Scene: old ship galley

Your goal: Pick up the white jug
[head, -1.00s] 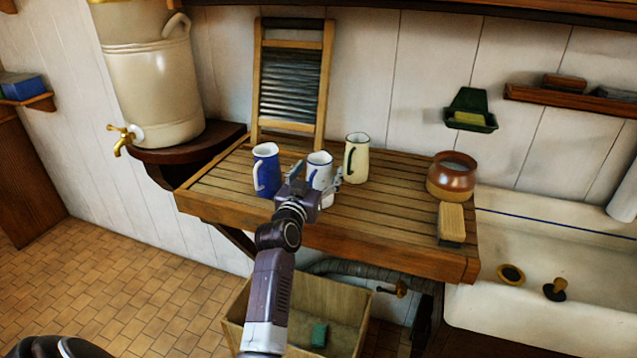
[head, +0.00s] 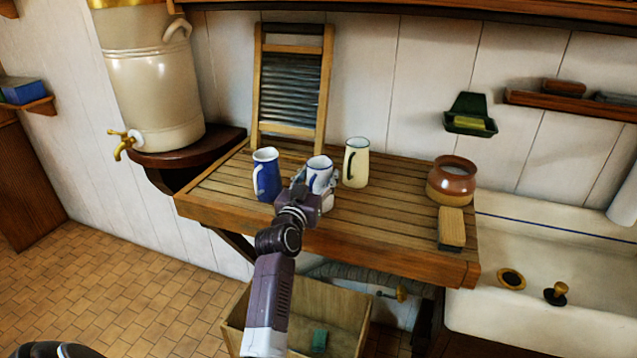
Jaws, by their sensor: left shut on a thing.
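The white jug (head: 319,175) with a blue rim stands on the slatted wooden draining board (head: 385,225), between a blue jug (head: 266,174) on its left and a cream jug (head: 356,163) on its right. My left gripper (head: 314,190) is at the near side of the white jug and shut on it. The gripper and wrist hide the jug's lower part, so I cannot tell if its base touches the board. The jug looks roughly upright. My right gripper is not in view.
A washboard (head: 291,95) leans on the wall behind the jugs. A brown pot (head: 452,180) and a brush (head: 452,228) stand at the board's right end beside the sink (head: 540,255). A large urn (head: 155,90) stands at left. A wooden crate (head: 345,295) sits below.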

